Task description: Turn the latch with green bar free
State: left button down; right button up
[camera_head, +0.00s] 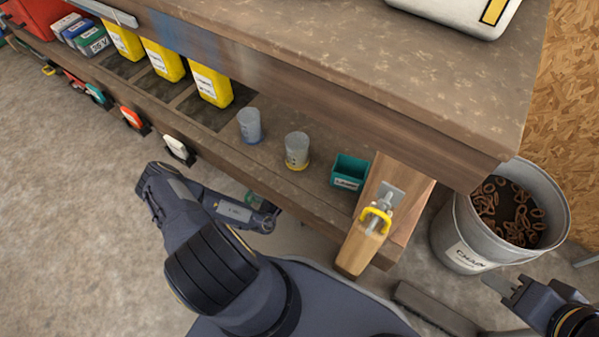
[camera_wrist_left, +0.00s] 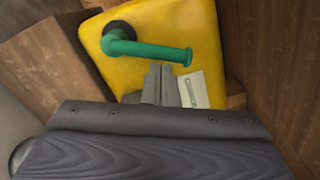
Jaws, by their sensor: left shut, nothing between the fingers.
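In the left wrist view a green bar handle (camera_wrist_left: 150,49) is mounted on a yellow plate (camera_wrist_left: 205,30). It bends at a dark round pivot at its upper left, and its long part runs to the right, tilted slightly down. My left gripper (camera_wrist_left: 158,68) is shut and empty, its tips just below the middle of the bar in the picture; I cannot tell whether they touch it. In the head view my left arm reaches to the bench's front, and only a bit of green shows there behind the wrist. My right gripper (camera_head: 499,284) is at the lower right, away from the bench; its opening is unclear.
A wooden workbench (camera_head: 440,90) has a lower shelf with two cups (camera_head: 249,125) (camera_head: 297,151), a teal bin (camera_head: 350,171) and yellow containers (camera_head: 212,85). A yellow-handled clamp (camera_head: 376,219) sits at the bench leg. A chain bucket (camera_head: 462,235) stands at the right.

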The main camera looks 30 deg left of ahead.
pick_arm(q)
jog(key=n, duration=0.1)
jog(key=a+r+n, duration=0.1)
jog(key=a+n+p, duration=0.1)
jog(key=n, duration=0.1)
jog(key=shift+w+r, duration=0.1)
jog(key=shift+r, duration=0.15)
pick_arm(e)
jog(key=shift+r, duration=0.6)
pick_arm(q)
jog(key=shift+a, duration=0.1)
